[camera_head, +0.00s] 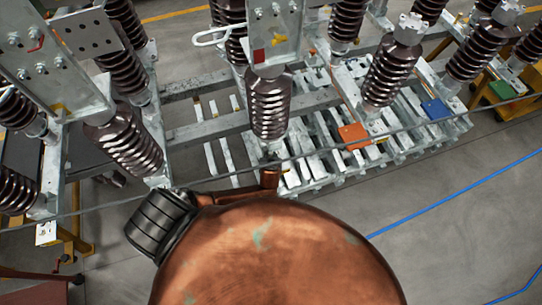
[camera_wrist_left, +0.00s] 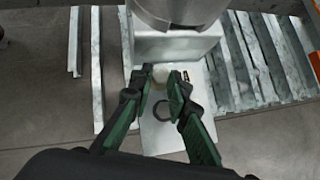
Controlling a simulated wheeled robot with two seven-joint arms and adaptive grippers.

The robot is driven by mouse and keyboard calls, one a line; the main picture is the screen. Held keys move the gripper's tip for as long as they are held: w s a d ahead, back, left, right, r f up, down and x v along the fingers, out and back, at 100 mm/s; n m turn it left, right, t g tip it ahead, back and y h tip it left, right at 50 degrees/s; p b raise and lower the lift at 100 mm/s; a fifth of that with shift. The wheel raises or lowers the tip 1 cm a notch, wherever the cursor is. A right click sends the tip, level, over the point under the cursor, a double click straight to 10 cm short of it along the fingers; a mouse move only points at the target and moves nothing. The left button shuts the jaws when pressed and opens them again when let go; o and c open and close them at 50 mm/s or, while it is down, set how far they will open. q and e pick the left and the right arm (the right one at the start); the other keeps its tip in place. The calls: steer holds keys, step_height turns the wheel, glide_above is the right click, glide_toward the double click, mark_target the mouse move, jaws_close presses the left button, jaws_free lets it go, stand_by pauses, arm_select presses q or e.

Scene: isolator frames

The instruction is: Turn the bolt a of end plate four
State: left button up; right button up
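In the left wrist view my left gripper (camera_wrist_left: 162,80) has its two green and black fingers apart, over a pale end plate (camera_wrist_left: 150,140). A small pale round spot, perhaps the bolt, lies between the fingertips; I cannot tell whether they touch it. A dark ring (camera_wrist_left: 163,110) marks the plate just below the fingertips. A grey cylindrical base (camera_wrist_left: 180,10) stands above the plate in the picture. In the head view the gripper's fingers cannot be made out, and no bolt shows clearly near the foot of the middle insulator (camera_head: 268,105). My right gripper is in neither view.
Several brown ribbed insulators stand on grey steel frames in the head view. An orange block (camera_head: 354,136) and a blue block (camera_head: 436,109) lie among pale slats. A large copper-coloured rounded shape blocks the bottom centre. Bare floor (camera_head: 460,215) lies at the right.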

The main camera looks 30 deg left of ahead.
arm_select(q)
jaws_close()
steer(key=shift+n+y, duration=0.3)
steer(key=shift+w+d+n+g+y+p, duration=0.15)
steer(key=shift+d+n+g+y+p, duration=0.1)
steer(key=shift+n+g+y+p, duration=0.5)
steer(key=shift+w+d+n+g+y, duration=0.15)
steer(key=shift+n+g+y, duration=0.15)
steer(key=shift+n, duration=0.75)
steer(key=shift+w+d+n+g+y, duration=0.15)
steer(key=shift+n+g+y, duration=0.2)
steer(key=shift+n+g, duration=0.45)
steer(key=n, duration=0.1)
steer(key=n+g, duration=0.1)
steer(key=n+g+y+b, duration=0.1)
steer(key=shift+w+f+n, duration=0.15)
steer(key=shift+w+n, duration=0.1)
steer(key=shift+n, duration=0.05)
steer(key=shift+w+n+g+b, duration=0.2)
steer(key=shift+n+g+b, duration=0.95)
steer(key=shift+n, duration=0.35)
